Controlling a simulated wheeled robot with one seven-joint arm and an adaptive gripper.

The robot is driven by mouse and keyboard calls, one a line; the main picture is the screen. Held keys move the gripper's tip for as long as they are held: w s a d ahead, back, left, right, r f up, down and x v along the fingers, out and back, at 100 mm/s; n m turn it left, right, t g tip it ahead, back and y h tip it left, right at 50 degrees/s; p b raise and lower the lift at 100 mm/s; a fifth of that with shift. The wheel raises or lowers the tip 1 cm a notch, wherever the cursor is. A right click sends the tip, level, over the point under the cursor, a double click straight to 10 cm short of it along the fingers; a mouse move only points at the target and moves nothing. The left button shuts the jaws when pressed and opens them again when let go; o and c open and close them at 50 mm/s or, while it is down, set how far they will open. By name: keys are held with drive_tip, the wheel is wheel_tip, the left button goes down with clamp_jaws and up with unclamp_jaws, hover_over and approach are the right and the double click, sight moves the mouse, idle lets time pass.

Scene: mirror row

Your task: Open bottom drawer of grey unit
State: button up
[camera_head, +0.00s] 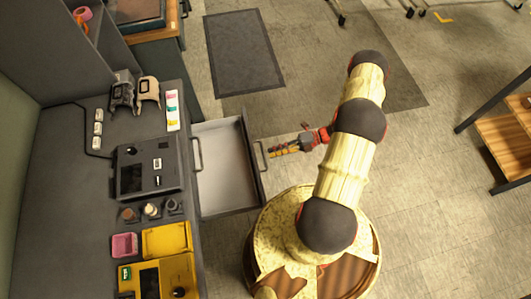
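The grey unit (75,210) runs along the left side with a grey worktop. One of its drawers (225,180) is pulled well out to the right and looks empty, with a pale inside. Its bar handle (263,157) is on the drawer's outer front. Another handle (198,155) shows at the unit's edge, above the open drawer's inner end. Whether the open drawer is the bottom one is hidden from this height. My gripper (273,151) points left, close to the open drawer's handle. Contact and finger gap are too small to make out.
On the worktop are a dark grey device (147,167), a yellow case (167,240), a pink tray (124,245) and small knobs. A dark mat (243,52) lies on the floor behind the drawer. A wooden-shelved rack (508,142) stands at right.

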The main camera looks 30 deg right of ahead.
drive_tip(key=v, duration=0.6)
drive_tip(key=shift+d, duration=0.3)
drive_tip(key=shift+s, duration=0.1)
